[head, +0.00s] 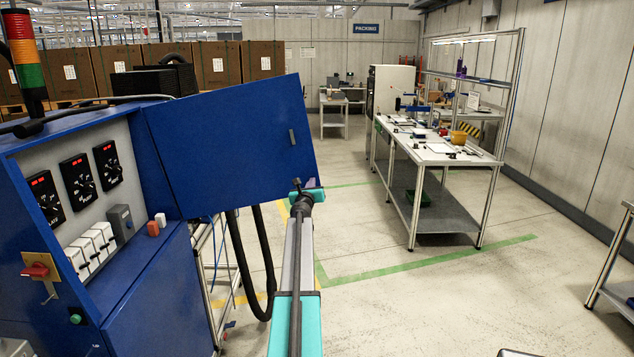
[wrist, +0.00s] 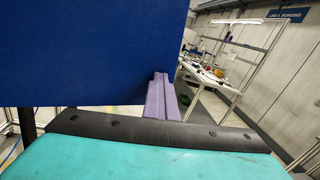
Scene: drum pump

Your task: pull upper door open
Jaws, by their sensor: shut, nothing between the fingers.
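The upper door (head: 235,140) is a blue panel standing wide open to the right of the blue cabinet (head: 150,285), with a small grey handle (head: 292,136) near its free edge. In the wrist view the door (wrist: 85,52) fills the upper left. My gripper (head: 309,184) is at the door's lower right corner in the head view. Its purple fingers (wrist: 161,95) are shut and empty, by the door's lower right corner in the wrist view. I cannot tell whether they touch it.
The opened cabinet shows black dials (head: 79,177), white switches (head: 90,248) and a red rotary switch (head: 36,271). A black hose (head: 266,270) hangs below the door. A metal workbench (head: 430,152) stands to the right. The floor between it and my arm is clear.

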